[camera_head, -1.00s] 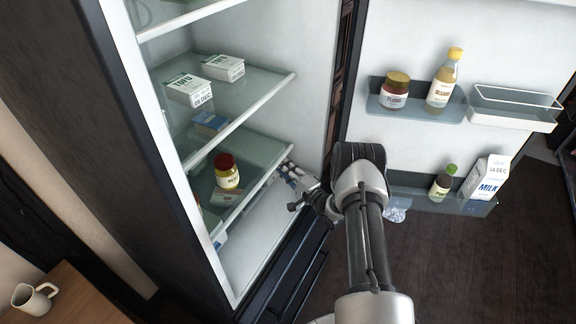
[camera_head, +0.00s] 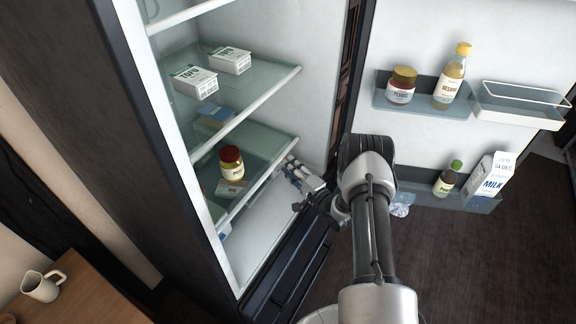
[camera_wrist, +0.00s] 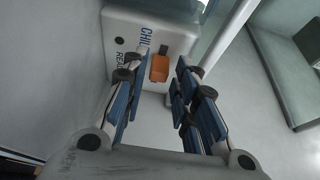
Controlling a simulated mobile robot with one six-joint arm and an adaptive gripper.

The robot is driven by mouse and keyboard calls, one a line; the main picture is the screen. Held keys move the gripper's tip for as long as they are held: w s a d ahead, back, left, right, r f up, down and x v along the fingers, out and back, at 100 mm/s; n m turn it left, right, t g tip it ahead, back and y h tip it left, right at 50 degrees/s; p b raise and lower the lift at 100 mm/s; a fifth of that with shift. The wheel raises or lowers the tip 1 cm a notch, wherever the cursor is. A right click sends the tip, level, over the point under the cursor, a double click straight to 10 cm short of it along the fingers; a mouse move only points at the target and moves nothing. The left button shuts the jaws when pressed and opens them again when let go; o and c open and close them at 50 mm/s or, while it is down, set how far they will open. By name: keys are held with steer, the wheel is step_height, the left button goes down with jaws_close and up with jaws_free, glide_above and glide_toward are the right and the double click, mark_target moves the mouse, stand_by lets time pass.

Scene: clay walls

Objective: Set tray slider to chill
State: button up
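The slider is an orange knob (camera_wrist: 160,68) on a white panel (camera_wrist: 180,37) in the wrist view. The panel carries a dark "CHIL…" marking, partly hidden by a finger, and a second marking starting "REA…". The knob lies beside the lettering, between the finger lines and beyond the tips. My gripper (camera_wrist: 158,75) is open, with blue-padded fingers apart on either side of the knob; I cannot tell whether either touches it. In the head view my gripper (camera_head: 296,172) reaches into the fridge near the lower shelf's right end, and the slider is hidden there.
Glass shelves hold tofu boxes (camera_head: 195,82), a blue box (camera_head: 215,117) and a red-lidded jar (camera_head: 231,163) left of my gripper. The open door on the right carries bins with bottles, a jar and a milk carton (camera_head: 488,176).

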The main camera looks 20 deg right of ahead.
steer(key=v, duration=1)
steer(key=shift+s, duration=0.2)
steer(key=w+r+n+g+h, duration=0.1)
steer(key=w+r+n+g, duration=0.1)
steer(key=w+r+n, duration=0.35)
steer(key=s+a+r+n+g+h, duration=0.1)
steer(key=s+r+n+g+h, duration=0.15)
steer(key=r, duration=0.65)
steer(key=s+a+r+n+g+h, duration=0.1)
steer(key=r+g+h, duration=0.15)
steer(key=r, duration=0.75)
steer(key=s+a+r+n+g, duration=0.1)
steer(key=s+a+r, duration=0.25)
steer(key=s, duration=0.25)
steer(key=s+a+r+n+g, duration=0.1)
steer(key=s+a+r+g, duration=0.2)
steer(key=s, duration=0.4)
steer(key=s+a+n+g, duration=0.1)
steer(key=s+a, duration=0.3)
steer(key=s, duration=0.5)
steer(key=s+a+n+y, duration=0.1)
steer(key=s+a+n, duration=0.2)
steer(key=s, duration=0.7)
steer(key=shift+s+a+r+g+y, duration=0.3)
steer(key=shift+a+r+g, duration=0.1)
steer(key=shift+a, duration=0.55)
steer(key=shift+w, duration=0.1)
